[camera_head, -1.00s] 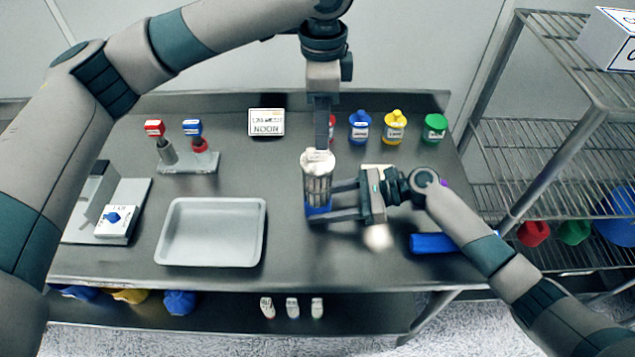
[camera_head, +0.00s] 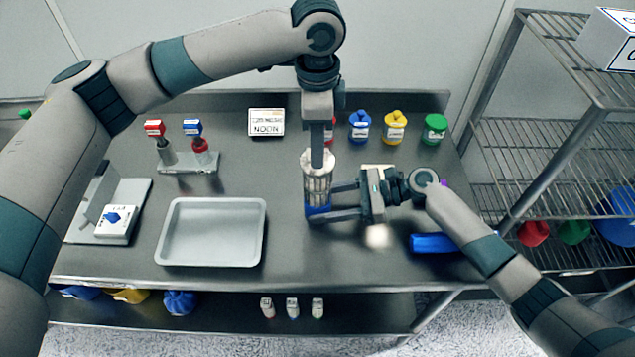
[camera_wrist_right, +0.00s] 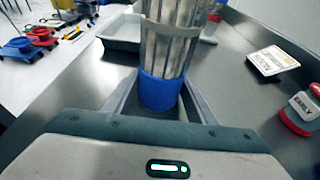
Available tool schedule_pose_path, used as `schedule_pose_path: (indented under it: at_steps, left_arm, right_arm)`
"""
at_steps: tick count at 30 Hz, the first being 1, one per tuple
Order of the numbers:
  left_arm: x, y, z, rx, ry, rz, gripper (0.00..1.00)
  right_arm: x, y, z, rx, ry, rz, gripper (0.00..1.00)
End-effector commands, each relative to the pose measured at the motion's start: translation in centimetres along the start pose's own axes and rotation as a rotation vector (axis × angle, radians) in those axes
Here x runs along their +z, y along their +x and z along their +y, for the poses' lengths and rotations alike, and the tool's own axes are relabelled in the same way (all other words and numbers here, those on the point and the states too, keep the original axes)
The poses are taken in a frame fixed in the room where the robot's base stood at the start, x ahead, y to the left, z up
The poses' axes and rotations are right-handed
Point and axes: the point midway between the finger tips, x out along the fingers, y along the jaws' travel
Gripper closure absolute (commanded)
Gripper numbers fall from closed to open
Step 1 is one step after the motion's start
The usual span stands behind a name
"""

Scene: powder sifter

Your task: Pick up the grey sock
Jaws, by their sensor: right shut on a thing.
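I see no grey sock in either view. A clear ribbed cylinder with pale contents and a blue base (camera_head: 318,186) stands upright near the middle of the table. It also shows in the right wrist view (camera_wrist_right: 163,88). My right gripper (camera_head: 320,203) is shut on this cylinder from the right side, its fingers around the lower part near the blue base. My left gripper (camera_head: 317,163) points straight down at the cylinder's top. Its fingers are seen edge-on and overlap the cylinder's upper end, so I cannot tell whether they touch it or are open.
A grey tray (camera_head: 168,250) lies left of the cylinder. Farther left are a scale (camera_head: 88,238) and a stamp stand (camera_head: 210,165). A NOON card (camera_head: 266,122) and coloured jars (camera_head: 395,127) line the back. A blue object (camera_head: 432,243) lies at right, near a wire rack (camera_head: 520,130).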

Motion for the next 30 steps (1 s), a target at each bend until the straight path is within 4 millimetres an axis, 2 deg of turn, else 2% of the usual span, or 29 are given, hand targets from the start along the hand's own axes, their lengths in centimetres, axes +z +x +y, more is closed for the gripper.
schedule_pose_path:
  at_steps: [3,7,22,26,30]
  left_arm:
    - [0.0,0.0,0.0,0.0,0.0,0.0,0.68]
    - [0.0,0.0,0.0,0.0,0.0,0.0,0.99]
    - [0.0,-0.5,0.0,-0.001,-0.001,0.0,1.0]
    - [0.0,-1.4,-0.1,-0.002,-0.001,0.001,1.0]
    - [0.0,-3.3,-0.1,-0.003,-0.001,0.001,1.0]
  right_arm:
    - [0.0,0.0,0.0,0.0,0.0,0.0,0.62]
    - [0.0,0.0,0.0,0.0,0.0,0.0,0.62]
    - [0.0,0.0,0.0,0.0,0.0,0.0,0.62]
    - [0.0,0.0,0.0,0.0,0.0,0.0,0.62]
    - [0.0,0.0,0.0,0.0,0.0,0.0,0.62]
